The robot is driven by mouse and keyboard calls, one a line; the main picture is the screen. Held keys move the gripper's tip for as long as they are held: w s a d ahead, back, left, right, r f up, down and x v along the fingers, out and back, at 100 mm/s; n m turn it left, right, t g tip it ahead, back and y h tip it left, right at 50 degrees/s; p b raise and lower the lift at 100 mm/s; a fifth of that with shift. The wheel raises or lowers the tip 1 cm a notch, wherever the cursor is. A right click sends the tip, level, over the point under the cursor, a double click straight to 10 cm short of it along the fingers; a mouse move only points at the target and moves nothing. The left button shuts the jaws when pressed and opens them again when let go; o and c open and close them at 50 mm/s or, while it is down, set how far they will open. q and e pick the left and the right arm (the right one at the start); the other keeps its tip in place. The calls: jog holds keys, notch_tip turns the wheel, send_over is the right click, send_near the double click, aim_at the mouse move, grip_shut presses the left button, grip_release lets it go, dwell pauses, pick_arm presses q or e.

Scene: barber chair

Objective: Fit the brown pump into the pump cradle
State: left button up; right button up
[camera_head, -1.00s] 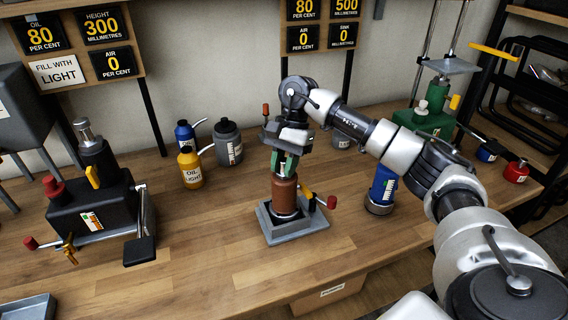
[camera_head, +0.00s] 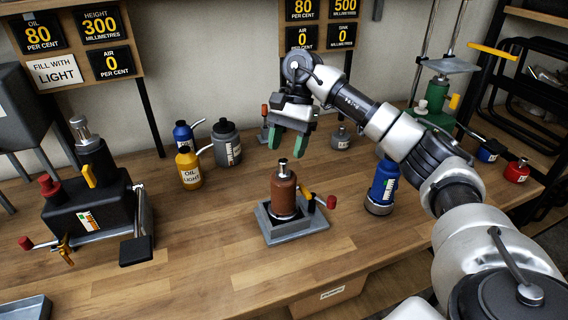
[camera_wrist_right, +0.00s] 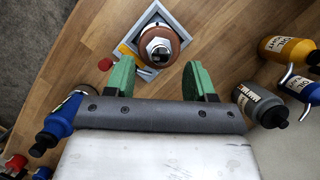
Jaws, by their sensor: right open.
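The brown pump (camera_head: 284,190) stands upright in the grey pump cradle (camera_head: 294,234) on the bench, its metal stem on top. The right wrist view shows the pump (camera_wrist_right: 158,46) from above, within the square frame of the cradle (camera_wrist_right: 184,31). Whether it is fully seated I cannot tell. My right gripper (camera_head: 287,148) is open and empty, above and behind the pump, with its green fingers pointing down. Its fingers (camera_wrist_right: 157,78) also show in the right wrist view, apart from the pump. My left gripper is not in view.
A blue bottle (camera_head: 382,187) stands right of the cradle. A yellow oil bottle (camera_head: 188,168) and a grey bottle (camera_head: 227,147) stand at the back left. A black pump unit (camera_head: 95,205) is at left. The bench front is clear.

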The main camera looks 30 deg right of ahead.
jog(key=v, duration=0.6)
dwell(0.5)
